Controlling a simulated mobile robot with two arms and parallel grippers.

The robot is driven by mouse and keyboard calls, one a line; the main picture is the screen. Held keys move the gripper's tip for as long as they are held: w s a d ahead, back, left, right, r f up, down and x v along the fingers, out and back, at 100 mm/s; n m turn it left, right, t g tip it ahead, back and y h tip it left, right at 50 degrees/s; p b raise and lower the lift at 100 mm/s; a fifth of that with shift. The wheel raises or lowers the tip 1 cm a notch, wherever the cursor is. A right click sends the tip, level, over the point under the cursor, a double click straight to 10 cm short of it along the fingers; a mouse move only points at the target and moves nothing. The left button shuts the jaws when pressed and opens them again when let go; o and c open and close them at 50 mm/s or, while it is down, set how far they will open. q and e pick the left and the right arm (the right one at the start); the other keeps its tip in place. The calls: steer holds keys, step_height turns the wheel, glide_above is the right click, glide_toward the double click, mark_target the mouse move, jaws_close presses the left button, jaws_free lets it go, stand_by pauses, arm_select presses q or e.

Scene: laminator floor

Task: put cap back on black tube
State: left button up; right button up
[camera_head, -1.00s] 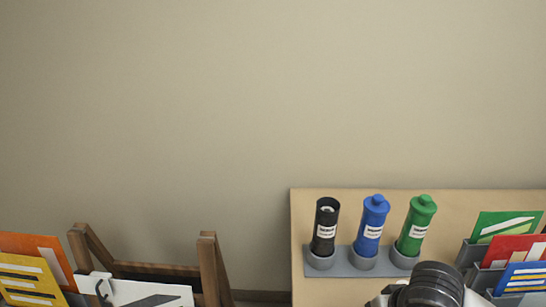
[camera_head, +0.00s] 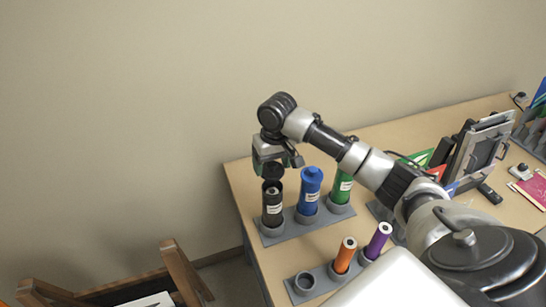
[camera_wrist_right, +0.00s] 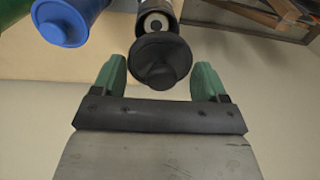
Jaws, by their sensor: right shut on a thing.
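The black tube (camera_head: 272,207) stands upright in the left cup of a grey holder, its top open; its open end also shows in the wrist view (camera_wrist_right: 157,20). My right gripper (camera_head: 279,161) is above it, pointing down. It is shut on the black cap (camera_wrist_right: 161,62), which sits between the green fingertips in the wrist view. In the head view the cap (camera_head: 273,172) is just above the tube's mouth, with a small gap seeming to remain. Exact alignment is hard to tell. My left gripper is not in view.
A blue capped tube (camera_head: 309,190) and a green capped tube (camera_head: 341,187) stand close on the right in the same holder. In front, another holder (camera_head: 305,284) carries an orange tube (camera_head: 344,255) and a purple tube (camera_head: 378,241). A wall rises behind the table.

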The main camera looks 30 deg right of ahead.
steer(key=shift+f, duration=2.7)
steer(key=shift+s+f, duration=0.1)
steer(key=shift+f, duration=0.05)
stand_by(0.3)
steer(key=o, duration=0.9)
steer(key=shift+r, duration=3.55)
jaws_close()
